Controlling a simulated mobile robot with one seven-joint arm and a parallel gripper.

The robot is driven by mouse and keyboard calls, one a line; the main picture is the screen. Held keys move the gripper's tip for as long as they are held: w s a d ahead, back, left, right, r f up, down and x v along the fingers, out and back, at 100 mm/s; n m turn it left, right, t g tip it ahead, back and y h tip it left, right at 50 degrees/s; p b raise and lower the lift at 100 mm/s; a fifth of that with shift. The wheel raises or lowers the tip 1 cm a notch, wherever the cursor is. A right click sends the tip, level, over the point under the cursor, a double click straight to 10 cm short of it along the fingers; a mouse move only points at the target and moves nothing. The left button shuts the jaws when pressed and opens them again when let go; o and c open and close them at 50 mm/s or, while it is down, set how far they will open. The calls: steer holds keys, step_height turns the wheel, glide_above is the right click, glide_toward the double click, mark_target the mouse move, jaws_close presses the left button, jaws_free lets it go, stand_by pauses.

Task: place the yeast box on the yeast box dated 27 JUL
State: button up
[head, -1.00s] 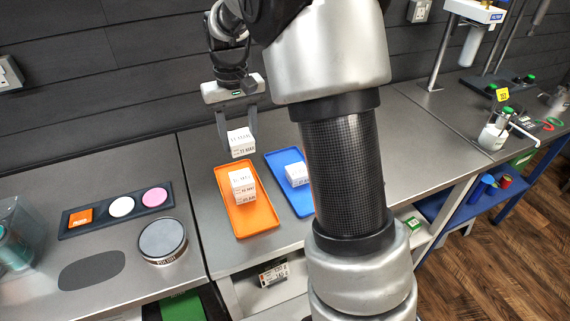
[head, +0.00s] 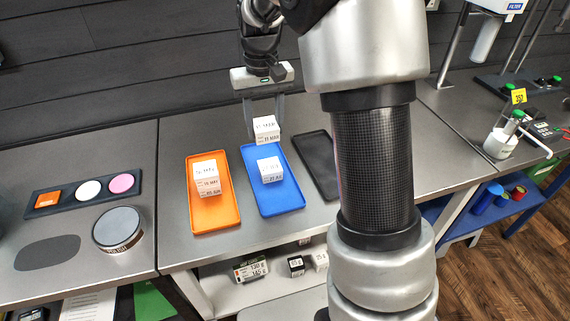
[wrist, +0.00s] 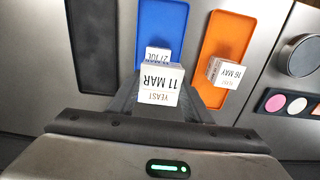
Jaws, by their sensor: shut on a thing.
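My gripper (head: 265,124) is shut on a white yeast box (head: 266,130), which reads YEAST, 11 MAR in the wrist view (wrist: 160,85). It holds the box raised near the far end of the blue tray (head: 285,202). The yeast box dated 27 JUL (head: 270,170) sits on the blue tray, nearer the head camera than the held box in the head view. In the wrist view the 27 JUL box (wrist: 158,53) is partly hidden behind the held box. The two boxes look apart, with the held one higher.
An orange tray (head: 218,218) to the left bears stacked white boxes (head: 206,180), the upper reading 16 MAY. A bare black tray (head: 318,165) lies right of the blue one, partly behind my arm. A round grey-topped tin (head: 117,230) and a palette of discs (head: 65,205) stand at left.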

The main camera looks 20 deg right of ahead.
mark_target(270, 165)
steer(key=shift+d+f, duration=0.2)
steer(key=shift+d, duration=0.1)
step_height(270, 165, down, 10)
steer(key=shift+r+b, duration=0.15)
steer(key=shift+b, duration=0.25)
steer(key=shift+f, duration=0.2)
steer(key=o, duration=1.1)
